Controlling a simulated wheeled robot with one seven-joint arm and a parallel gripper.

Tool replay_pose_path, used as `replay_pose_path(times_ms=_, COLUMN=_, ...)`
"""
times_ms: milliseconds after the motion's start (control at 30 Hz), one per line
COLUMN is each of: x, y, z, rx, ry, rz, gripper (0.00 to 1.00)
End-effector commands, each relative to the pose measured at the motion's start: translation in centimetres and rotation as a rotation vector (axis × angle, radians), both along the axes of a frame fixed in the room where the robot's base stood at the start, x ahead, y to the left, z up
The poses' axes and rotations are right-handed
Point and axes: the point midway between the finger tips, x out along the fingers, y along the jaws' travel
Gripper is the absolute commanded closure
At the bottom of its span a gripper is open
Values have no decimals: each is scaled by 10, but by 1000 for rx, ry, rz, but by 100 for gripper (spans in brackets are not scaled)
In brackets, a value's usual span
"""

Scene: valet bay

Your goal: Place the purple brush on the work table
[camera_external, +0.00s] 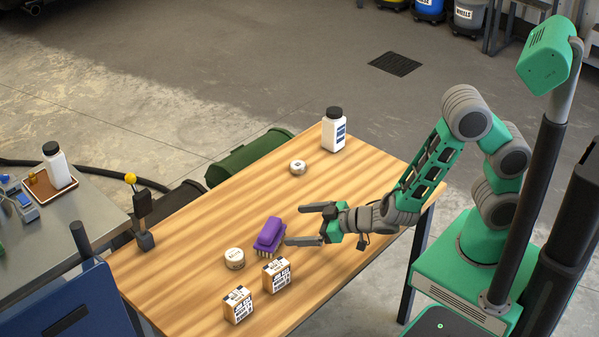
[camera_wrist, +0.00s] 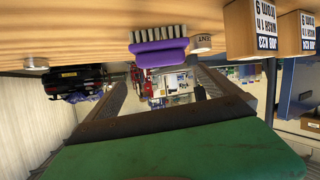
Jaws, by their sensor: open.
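The purple brush (camera_external: 270,234) stands bristles down on the wooden work table (camera_external: 200,230), near the middle of its width. In the wrist view, which is upside down, the brush (camera_wrist: 158,53) shows ahead of the fingers with its pale bristles against the tabletop. My gripper (camera_external: 295,225) is open, low over the table just right of the brush. Its two fingers point toward the brush, which appears to be apart from them. In the wrist view the open fingers (camera_wrist: 163,88) are spread with nothing held between them.
A round tin (camera_external: 234,259) sits left of the brush, with two small boxes (camera_external: 277,274) (camera_external: 238,305) in front. Another tin (camera_external: 298,167) and a white bottle (camera_external: 334,133) stand at the table's far end. The tabletop between these and the brush is clear.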

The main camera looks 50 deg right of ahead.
Motion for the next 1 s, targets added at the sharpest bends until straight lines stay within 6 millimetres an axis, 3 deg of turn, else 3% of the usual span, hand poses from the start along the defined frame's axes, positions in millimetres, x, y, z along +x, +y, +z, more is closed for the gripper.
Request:
replay_pose_path(times_ms=133, x=5, y=1, z=-2, rx=93, ry=39, rz=-44, gripper=0)
replay_pose_path(times_ms=633, x=62, y=28, z=-32, rx=92, ry=37, rz=-45, gripper=0)
replay_pose_path(times_ms=867, x=64, y=29, z=-35, rx=91, ry=37, rz=-42, gripper=0)
replay_pose_path(times_ms=1000, x=64, y=29, z=-35, rx=90, ry=36, rz=-42, gripper=10)
